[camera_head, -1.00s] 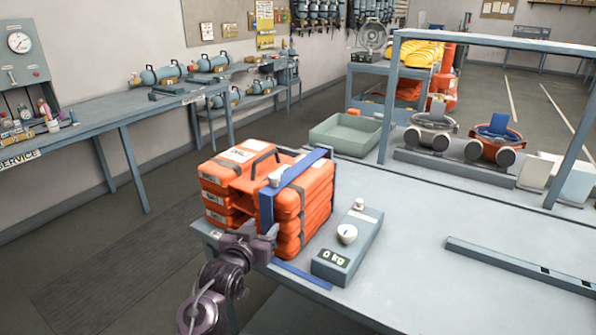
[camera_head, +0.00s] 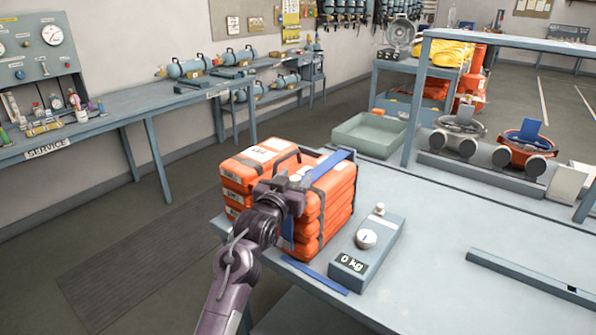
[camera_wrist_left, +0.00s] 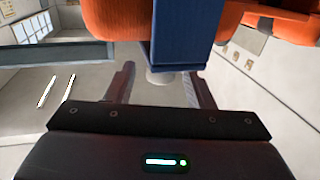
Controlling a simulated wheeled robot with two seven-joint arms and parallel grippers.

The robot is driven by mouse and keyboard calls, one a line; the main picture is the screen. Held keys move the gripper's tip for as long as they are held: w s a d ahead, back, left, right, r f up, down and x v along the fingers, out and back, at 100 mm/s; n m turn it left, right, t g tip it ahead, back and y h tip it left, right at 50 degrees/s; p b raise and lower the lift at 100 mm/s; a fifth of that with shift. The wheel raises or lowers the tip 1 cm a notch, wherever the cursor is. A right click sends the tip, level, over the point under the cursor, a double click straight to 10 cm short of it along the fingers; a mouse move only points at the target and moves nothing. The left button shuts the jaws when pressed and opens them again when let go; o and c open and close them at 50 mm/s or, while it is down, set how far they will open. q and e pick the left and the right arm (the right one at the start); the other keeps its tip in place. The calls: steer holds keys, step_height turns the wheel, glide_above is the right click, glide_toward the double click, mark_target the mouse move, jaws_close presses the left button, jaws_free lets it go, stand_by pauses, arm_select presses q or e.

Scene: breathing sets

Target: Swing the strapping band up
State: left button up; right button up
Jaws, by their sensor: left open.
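A stack of orange cases (camera_head: 318,215) stands at the table's near left corner. The blue strapping band (camera_head: 330,167) lies across its top, and a lower part shows on its near side behind my gripper. My left gripper (camera_head: 298,183) is open at the stack's top near edge, hiding part of the band. A pale knob (camera_head: 296,178) shows beside its fingers. In the left wrist view, the band (camera_wrist_left: 182,35) hangs in front of the open fingers (camera_wrist_left: 159,88), and the knob (camera_wrist_left: 160,77) sits between them; contact cannot be told. The right gripper is not in view.
A scale (camera_head: 368,252) reading 0 kg stands just right of the stack. A blue strip (camera_head: 314,275) lies along the table's near edge. A dark rail (camera_head: 530,275) lies further right. The table (camera_head: 430,245) between is clear. A green tray (camera_head: 370,134) is behind.

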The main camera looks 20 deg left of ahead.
arm_select(q)
steer(key=w, duration=0.2)
steer(key=shift+w+d+f, duration=0.15)
steer(key=shift+w, duration=0.2)
jaws_close()
